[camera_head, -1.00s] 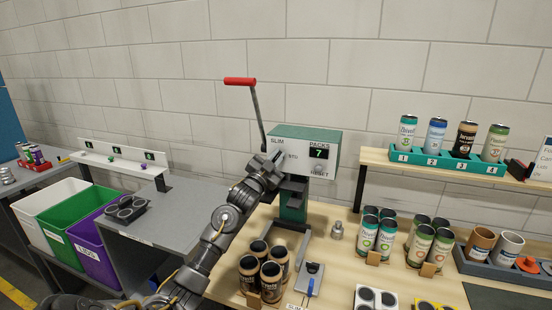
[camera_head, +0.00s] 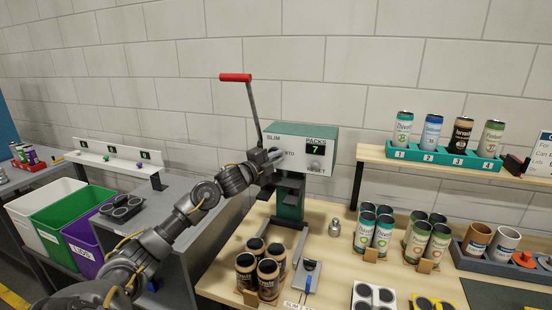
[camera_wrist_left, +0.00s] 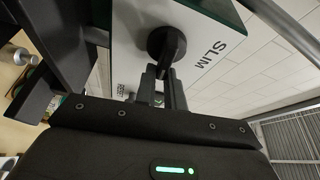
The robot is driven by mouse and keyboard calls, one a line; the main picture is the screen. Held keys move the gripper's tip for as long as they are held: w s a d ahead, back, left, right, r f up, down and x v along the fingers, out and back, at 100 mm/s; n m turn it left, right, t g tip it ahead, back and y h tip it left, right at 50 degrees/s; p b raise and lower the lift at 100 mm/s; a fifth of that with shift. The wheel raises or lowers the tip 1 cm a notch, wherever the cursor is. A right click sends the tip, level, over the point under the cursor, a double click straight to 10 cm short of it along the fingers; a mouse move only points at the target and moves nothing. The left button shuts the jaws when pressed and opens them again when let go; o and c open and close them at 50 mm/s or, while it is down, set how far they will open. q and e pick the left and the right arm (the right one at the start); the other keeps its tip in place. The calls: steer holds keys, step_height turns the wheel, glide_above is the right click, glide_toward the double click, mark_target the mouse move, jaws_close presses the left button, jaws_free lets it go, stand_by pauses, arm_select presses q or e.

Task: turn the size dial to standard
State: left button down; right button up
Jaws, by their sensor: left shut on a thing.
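The teal and white can machine (camera_head: 312,137) stands on the wooden bench. Its front panel reads SLIM at the left and STD further right. The size dial is a black knob (camera_wrist_left: 167,43) in the left wrist view, with the SLIM label beside it. My left gripper (camera_wrist_left: 167,76) is shut on the knob's bar; it also shows against the panel in the head view (camera_head: 274,157), where it hides the dial. The STD end of the scale is hidden in the wrist view. My right gripper is not in view.
The machine's red-handled lever (camera_head: 236,78) rises above the panel. A PACKS display (camera_head: 315,149) reads 7, with a reset knob below. Dark cans (camera_head: 268,275) stand in front of the machine. Green-topped cans (camera_head: 383,233) stand to its right. Bins (camera_head: 60,215) are at left.

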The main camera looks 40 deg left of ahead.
arm_select(q)
steer(key=shift+f+m+g, duration=0.2)
steer(key=shift+m+g, duration=0.1)
steer(key=shift+m, duration=0.3)
steer(key=shift+r, duration=0.1)
steer(key=c, duration=1.6)
jaws_free()
steer(key=shift+a, duration=0.1)
steer(key=shift+o, duration=0.6)
steer(key=shift+a, duration=0.1)
steer(key=s+b, duration=0.5)
steer(key=s, duration=0.6)
steer(key=shift+a, duration=0.35)
